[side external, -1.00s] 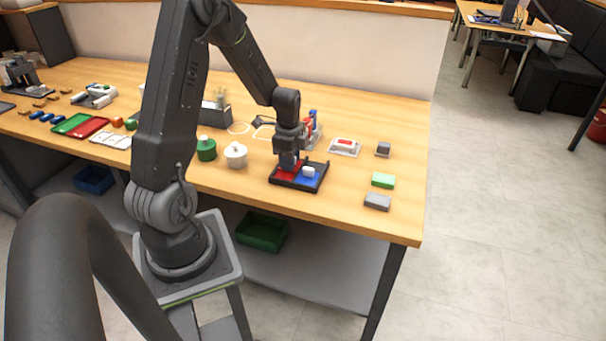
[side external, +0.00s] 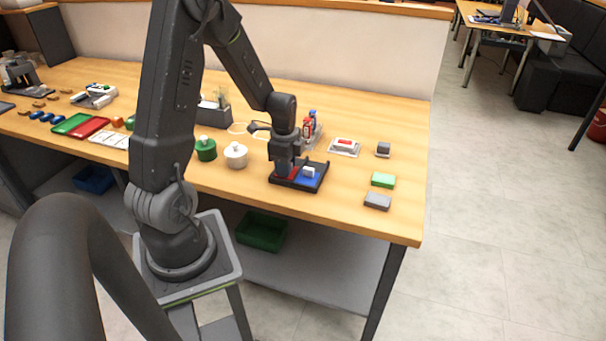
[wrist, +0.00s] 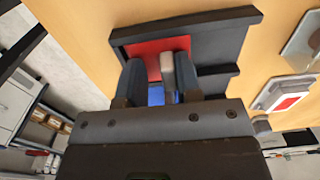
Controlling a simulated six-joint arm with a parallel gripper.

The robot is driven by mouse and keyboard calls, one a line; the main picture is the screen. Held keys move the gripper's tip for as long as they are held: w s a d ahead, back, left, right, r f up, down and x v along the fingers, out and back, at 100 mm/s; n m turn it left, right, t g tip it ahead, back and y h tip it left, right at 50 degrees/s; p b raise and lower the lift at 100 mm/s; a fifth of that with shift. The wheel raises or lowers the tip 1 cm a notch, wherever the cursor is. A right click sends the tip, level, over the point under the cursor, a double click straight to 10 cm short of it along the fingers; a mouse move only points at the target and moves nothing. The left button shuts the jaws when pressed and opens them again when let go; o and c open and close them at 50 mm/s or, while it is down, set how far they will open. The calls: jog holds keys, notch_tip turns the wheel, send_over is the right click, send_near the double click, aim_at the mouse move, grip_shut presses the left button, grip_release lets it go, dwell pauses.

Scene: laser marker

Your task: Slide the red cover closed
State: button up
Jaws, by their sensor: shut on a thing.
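A black tray (side external: 275,180) lies on the table under my gripper (side external: 285,174). The red cover (wrist: 146,50) sits in the tray and shows between and beyond my fingers in the wrist view. In the side view only a strip of the red cover (side external: 293,173) shows beside my gripper. My gripper (wrist: 160,75) is shut on the red cover's pale handle (wrist: 167,67); its fingers hide part of the handle. A blue cover (side external: 307,181) with a white handle (side external: 308,172) sits in the tray to the right. A dark part of the tray (wrist: 215,48) is bare beside the red cover.
A white lidded jar (side external: 236,155) and a green one (side external: 205,149) stand left of the tray. A green block (side external: 383,180) and a grey block (side external: 377,201) lie to the right. The table is clear in front.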

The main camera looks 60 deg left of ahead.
jog(key=shift+s+d+f, duration=0.25)
jog(key=shift+s, duration=0.05)
jog(key=shift+s+d, duration=0.1)
jog(key=o, duration=0.4)
jog(key=shift+o, duration=1.1)
jog(key=shift+r, duration=0.4)
jog(key=shift+o, duration=0.4)
jog(key=shift+r, duration=3.25)
